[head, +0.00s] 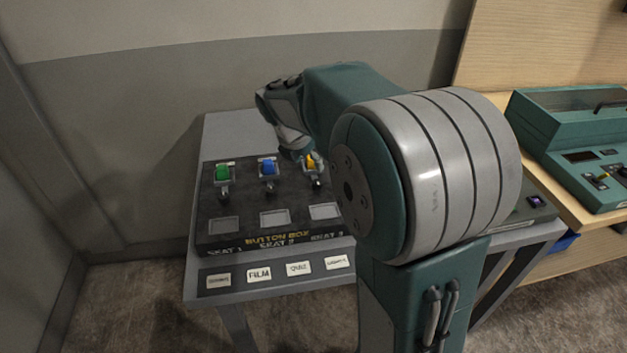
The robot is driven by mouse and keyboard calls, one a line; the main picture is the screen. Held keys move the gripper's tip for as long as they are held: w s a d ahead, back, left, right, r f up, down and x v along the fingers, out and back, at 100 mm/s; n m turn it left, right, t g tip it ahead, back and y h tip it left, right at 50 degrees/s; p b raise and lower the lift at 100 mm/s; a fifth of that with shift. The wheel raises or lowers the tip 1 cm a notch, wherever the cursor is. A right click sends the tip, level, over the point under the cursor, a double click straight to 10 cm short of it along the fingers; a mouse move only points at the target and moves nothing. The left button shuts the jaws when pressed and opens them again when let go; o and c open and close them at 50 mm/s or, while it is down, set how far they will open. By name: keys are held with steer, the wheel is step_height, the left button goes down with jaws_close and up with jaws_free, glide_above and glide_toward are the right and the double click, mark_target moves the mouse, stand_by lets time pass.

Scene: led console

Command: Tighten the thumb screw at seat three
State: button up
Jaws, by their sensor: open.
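The dark button box (246,212) lies on a grey table, with seat 1, seat 2 and seat 3 lettered along its front. Seat three is the right-hand position, with a yellow piece (311,163) and a dark knob-like part (317,183) just in front of it. I cannot tell which part there is the thumb screw. My gripper (298,156) is open, at the back of the box, close beside the yellow piece on its left. Its fingertips are small and partly hidden, so I cannot tell whether they touch anything.
Seat one has a green piece (222,173) and seat two a blue piece (267,168). A teal console (570,150) stands at right. My arm hides the table's right part.

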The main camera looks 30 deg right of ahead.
mark_target(317, 182)
steer(key=x, duration=0.9)
jaws_close()
